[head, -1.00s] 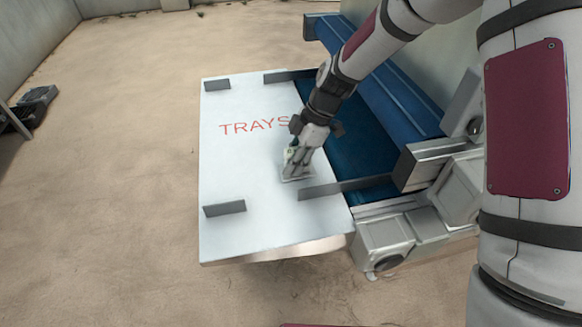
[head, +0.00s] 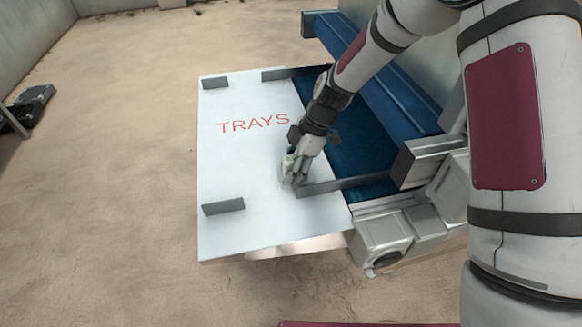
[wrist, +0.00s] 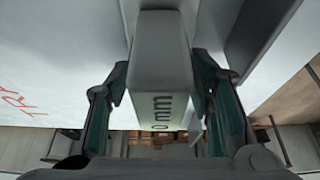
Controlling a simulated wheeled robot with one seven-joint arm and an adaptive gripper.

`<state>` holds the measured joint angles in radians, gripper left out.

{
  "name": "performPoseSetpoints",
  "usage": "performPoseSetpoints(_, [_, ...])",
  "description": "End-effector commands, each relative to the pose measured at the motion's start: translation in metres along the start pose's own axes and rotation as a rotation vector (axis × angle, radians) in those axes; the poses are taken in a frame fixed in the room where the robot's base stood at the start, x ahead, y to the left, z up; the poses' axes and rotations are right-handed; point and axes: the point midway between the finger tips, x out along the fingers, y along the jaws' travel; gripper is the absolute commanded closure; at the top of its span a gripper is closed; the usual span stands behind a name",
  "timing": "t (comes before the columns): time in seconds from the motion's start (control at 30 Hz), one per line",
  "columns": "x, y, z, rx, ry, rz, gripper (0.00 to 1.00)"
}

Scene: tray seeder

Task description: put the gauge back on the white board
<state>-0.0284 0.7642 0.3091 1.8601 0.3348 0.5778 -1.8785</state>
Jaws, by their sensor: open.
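The white board (head: 240,170) lies flat, with red TRAYS lettering. My gripper (head: 291,177) is low over its right part, near the grey rail. In the wrist view, the gauge (wrist: 160,65) is a pale grey block with dark "mm" marking on its end. It stands between the two fingers of my gripper (wrist: 160,110). The fingers are apart, with a visible gap on each side of the gauge. In the head view the gauge is mostly hidden by my fingers. I cannot tell whether it rests on the board.
Grey upright strips stand on the board, one at the front left (head: 223,207) and one at the back left (head: 215,82). A grey rail (head: 345,185) runs just right of my gripper. The blue belt (head: 350,140) lies beyond it. The board's left part is clear.

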Motion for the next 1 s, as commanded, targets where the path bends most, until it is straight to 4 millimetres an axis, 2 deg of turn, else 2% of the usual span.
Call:
performPoseSetpoints(0.17, [-0.01,0.001,-0.001,0.0,0.0,0.003,0.52])
performPoseSetpoints(0.5, [-0.076,0.001,-0.001,-0.001,-0.001,0.005,0.52])
performPoseSetpoints(0.7, [-0.108,0.001,-0.001,0.0,0.0,0.003,0.52])
performPoseSetpoints(0.83, [-0.118,0.0,-0.001,0.0,0.0,0.001,0.52])
performPoseSetpoints(1.0, [-0.122,0.0,-0.001,0.0,0.0,0.0,0.52])
